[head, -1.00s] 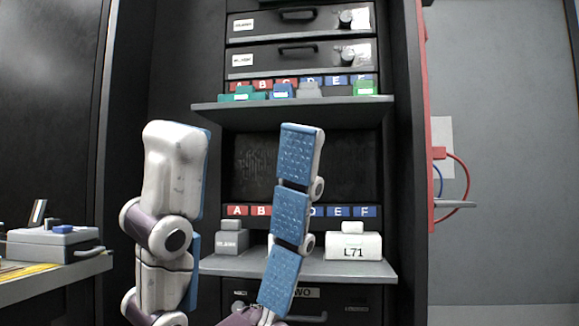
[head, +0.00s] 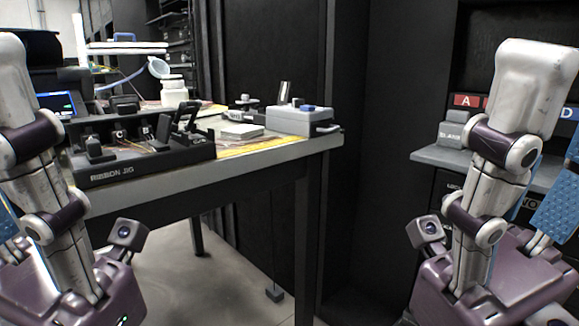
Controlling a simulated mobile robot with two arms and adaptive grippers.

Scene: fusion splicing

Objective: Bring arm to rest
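My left arm (head: 50,190) stands folded at the left edge of the head view, with white links and purple joints. My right arm (head: 490,190) stands in a similar folded pose at the right, in front of the rack. A small dark camera box shows low on each arm.
A table (head: 250,160) stands at left and centre. It bears a black ribbon jig (head: 125,172), a grey box (head: 295,121), a white jar (head: 174,92) and a lit screen (head: 57,104). A rack shelf (head: 440,155) bears a grey block (head: 456,130). Open floor (head: 235,265) lies between the arms.

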